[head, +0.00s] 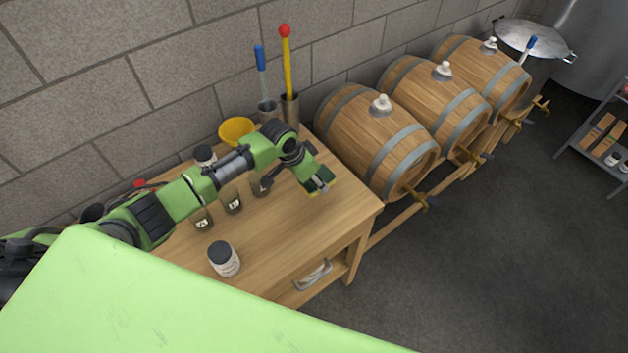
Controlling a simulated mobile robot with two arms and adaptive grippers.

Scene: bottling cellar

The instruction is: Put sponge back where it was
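My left gripper (318,183) reaches in from the left over the right part of the wooden table (350,212), near its right edge. A small yellow and dark green patch shows right at the fingertips and looks like the sponge (328,175), mostly hidden by the fingers. I cannot tell whether the fingers are shut on it or whether it touches the tabletop. My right gripper is not in view.
A yellow funnel or bowl (236,129) and holders with a blue-handled brush (261,62) and red-topped yellow stick (286,65) stand at the back. Barrels (376,140) stand right.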

